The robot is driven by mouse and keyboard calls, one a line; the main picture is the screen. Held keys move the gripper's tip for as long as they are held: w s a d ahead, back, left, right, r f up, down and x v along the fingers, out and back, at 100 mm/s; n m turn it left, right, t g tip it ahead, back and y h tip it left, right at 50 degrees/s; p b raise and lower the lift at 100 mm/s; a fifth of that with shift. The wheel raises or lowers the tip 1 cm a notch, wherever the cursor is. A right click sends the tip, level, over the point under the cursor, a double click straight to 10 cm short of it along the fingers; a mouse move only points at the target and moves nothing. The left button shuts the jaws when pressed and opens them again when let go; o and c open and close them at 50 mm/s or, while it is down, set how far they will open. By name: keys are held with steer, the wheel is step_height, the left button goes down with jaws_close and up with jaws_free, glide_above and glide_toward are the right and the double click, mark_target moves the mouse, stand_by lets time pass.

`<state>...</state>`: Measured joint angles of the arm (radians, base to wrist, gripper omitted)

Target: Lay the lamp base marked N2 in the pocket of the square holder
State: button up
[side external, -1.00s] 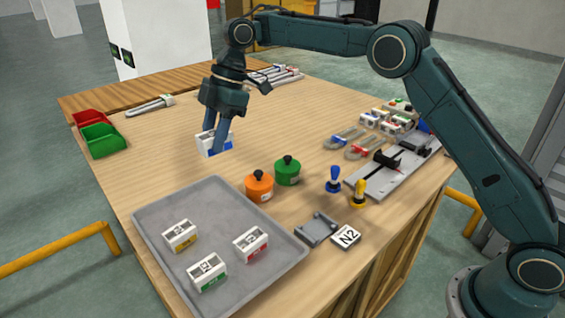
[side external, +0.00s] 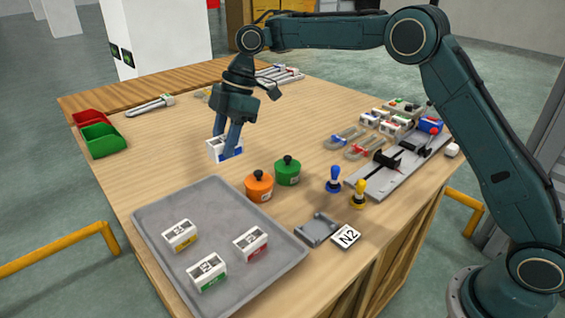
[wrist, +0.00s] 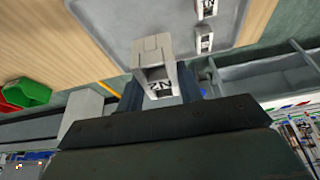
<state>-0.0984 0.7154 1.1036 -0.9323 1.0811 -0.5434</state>
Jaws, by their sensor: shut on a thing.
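My gripper (side external: 229,147) is shut on the lamp base marked N2 (side external: 217,152), a white block with a blue band. It is held above the bare wood behind the grey tray. In the wrist view the lamp base (wrist: 154,55) sits between the fingers, its N2 mark upside down. The square holder (side external: 316,229), small and grey with an empty-looking pocket, lies near the table's front edge, to the right of and nearer than my gripper. A white card marked N2 (side external: 346,236) lies beside it.
The grey tray (side external: 160,207) holds three other lamp bases, banded yellow, green and red. An orange pot (side external: 259,187) and a green pot (side external: 288,172) stand between my gripper and the holder. Blue (side external: 334,181) and yellow (side external: 359,195) pegs stand behind the holder.

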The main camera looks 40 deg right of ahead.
steer(key=s+d+f, duration=0.5)
steer(key=s+d, duration=0.1)
steer(key=s, duration=0.2)
steer(key=s+d+f, duration=0.6)
steer(key=s, duration=0.2)
steer(key=shift+s+n, duration=0.3)
steer(key=shift+f, duration=0.15)
steer(key=shift+f, duration=3.45)
steer(key=o, duration=1.1)
steer(key=shift+c, duration=0.2)
